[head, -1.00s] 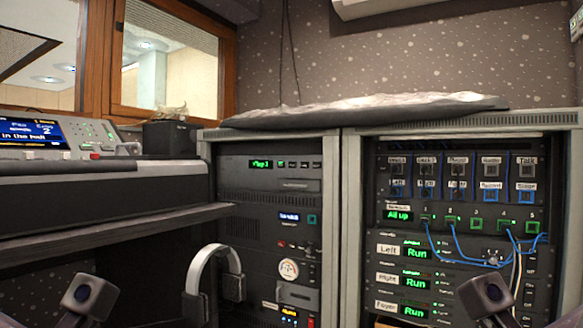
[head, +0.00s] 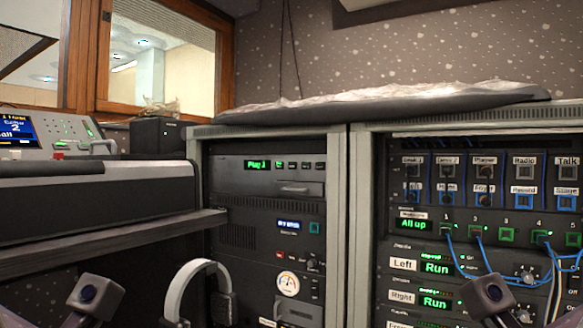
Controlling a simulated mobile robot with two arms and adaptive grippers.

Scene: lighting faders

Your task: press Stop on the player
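The player (head: 228,174) is the black unit at the top of the left rack. Its small green display (head: 257,165) appears to read "Play 1". A row of small buttons (head: 305,165) runs to the right of the display; the one nearest the display (head: 279,165) glows green. Their labels are too small to read, so I cannot tell which is Stop. Parts of my two arms show at the bottom left and bottom right, well short of the rack. No gripper fingers show in the picture.
A right rack (head: 360,230) holds patch buttons, blue cables and amplifiers showing "Run". Headphones (head: 198,268) hang low before the left rack. A mixing console (head: 90,205) juts in at the left. The space directly before the player looks clear.

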